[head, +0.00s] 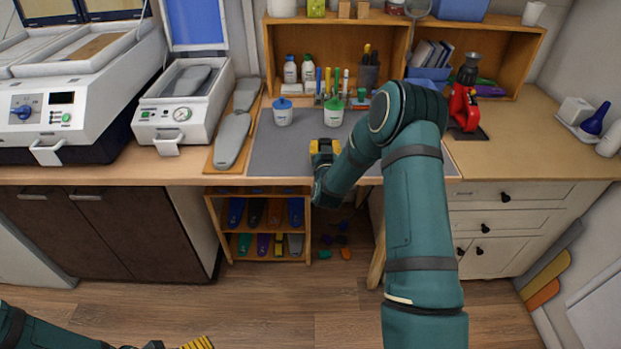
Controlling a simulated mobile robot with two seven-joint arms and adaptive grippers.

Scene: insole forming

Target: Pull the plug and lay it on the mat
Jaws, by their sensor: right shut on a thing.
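The grey mat (262,163) lies on the workbench. My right gripper (325,148), with yellow fingers, is low over the mat, near its front edge. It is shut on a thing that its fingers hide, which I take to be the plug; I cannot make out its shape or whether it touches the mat. My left gripper (197,343) is low at the bottom left edge, away from the bench. Only part of its yellow fingers shows, so I cannot tell its opening.
A green-lidded white pot (333,113) stands just behind my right gripper, and a blue-lidded pot (282,113) stands left of it. Grey insole forms (232,140) lie on a board at left. A red tool (465,100) stands at right. The mat's left part is clear.

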